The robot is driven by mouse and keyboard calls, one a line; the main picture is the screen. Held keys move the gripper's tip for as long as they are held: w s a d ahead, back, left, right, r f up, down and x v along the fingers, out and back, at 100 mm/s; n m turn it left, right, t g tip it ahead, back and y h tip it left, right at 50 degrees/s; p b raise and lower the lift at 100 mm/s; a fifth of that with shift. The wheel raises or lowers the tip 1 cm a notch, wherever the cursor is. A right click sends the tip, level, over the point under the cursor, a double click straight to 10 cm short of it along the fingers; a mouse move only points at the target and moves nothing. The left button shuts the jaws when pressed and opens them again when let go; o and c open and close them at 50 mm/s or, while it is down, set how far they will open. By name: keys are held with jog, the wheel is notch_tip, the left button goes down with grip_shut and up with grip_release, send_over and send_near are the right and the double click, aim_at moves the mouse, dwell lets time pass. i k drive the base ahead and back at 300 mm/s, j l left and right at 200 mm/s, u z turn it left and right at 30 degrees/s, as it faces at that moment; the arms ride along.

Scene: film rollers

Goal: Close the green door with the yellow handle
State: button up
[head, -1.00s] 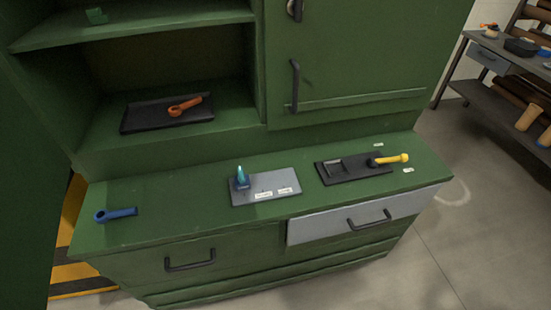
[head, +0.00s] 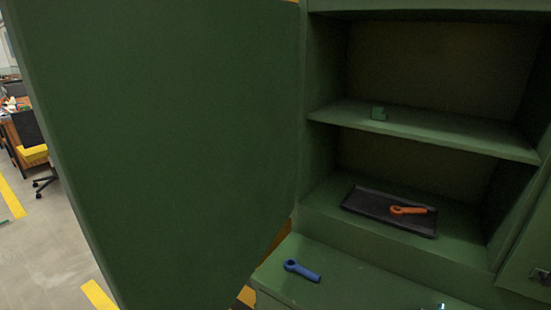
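A large green door (head: 170,140) stands open on the left side of the green cabinet in the head view. I see one broad flat face of it, and its top and bottom run out of the picture. No yellow handle shows on this face. Below the shelf, a black tray (head: 362,205) holds an orange wrench-like tool (head: 408,210). My gripper is not in view.
A blue ring-ended tool (head: 302,271) lies on the green counter (head: 345,285) below the opening. At the far left are a dark office chair (head: 35,140), a yellow bin (head: 33,154) and open grey floor (head: 45,240) with yellow stripes.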

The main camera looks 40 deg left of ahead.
aim_at(168, 129)
jog(key=k+j+u, duration=0.25)
jog(key=j+u, duration=0.3)
jog(key=j, duration=0.2)
jog(key=k+j+u, duration=0.25)
jog(key=j, duration=0.15)
jog(key=i, duration=0.1)
